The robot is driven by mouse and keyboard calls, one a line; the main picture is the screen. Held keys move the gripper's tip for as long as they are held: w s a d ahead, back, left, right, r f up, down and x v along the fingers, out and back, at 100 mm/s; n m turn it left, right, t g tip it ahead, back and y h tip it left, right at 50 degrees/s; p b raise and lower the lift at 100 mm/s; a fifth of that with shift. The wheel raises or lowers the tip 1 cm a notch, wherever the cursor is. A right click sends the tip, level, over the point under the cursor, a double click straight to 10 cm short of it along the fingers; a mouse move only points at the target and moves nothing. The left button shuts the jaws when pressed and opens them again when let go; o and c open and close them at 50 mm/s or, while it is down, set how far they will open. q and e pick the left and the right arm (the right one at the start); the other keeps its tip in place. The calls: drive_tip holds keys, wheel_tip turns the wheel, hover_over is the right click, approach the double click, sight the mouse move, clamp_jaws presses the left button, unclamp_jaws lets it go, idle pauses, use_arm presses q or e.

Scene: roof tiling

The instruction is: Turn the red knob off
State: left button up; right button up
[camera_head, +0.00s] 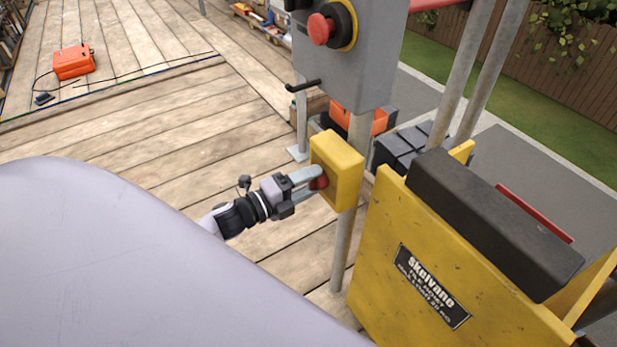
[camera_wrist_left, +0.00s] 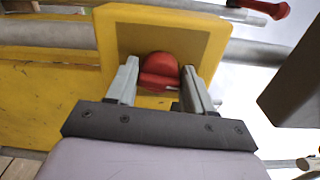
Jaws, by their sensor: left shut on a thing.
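The red knob (camera_head: 318,183) is on the face of a small yellow box (camera_head: 343,163) fixed to a grey metal post. My left gripper (camera_head: 312,180) reaches it from the left and is shut on the knob. In the left wrist view the red knob (camera_wrist_left: 159,72) sits between the two grey fingers of my left gripper (camera_wrist_left: 160,82), with the yellow box (camera_wrist_left: 215,35) behind it. The exact finger contact is hard to see. My right gripper is not in view.
A grey control box with a red mushroom button (camera_head: 321,28) stands above the yellow box. A large yellow machine body (camera_head: 400,250) with a black pad is close on the right. An orange case (camera_head: 73,62) lies far left on the wooden deck, which is mostly clear.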

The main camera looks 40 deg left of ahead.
use_arm(q)
drive_tip(key=shift+a+n, duration=0.1)
drive_tip(key=shift+n, duration=0.5)
drive_tip(key=shift+c, duration=0.2)
drive_tip(key=o, duration=1)
drive_tip(key=v, duration=0.7)
drive_tip(key=shift+p, duration=0.35)
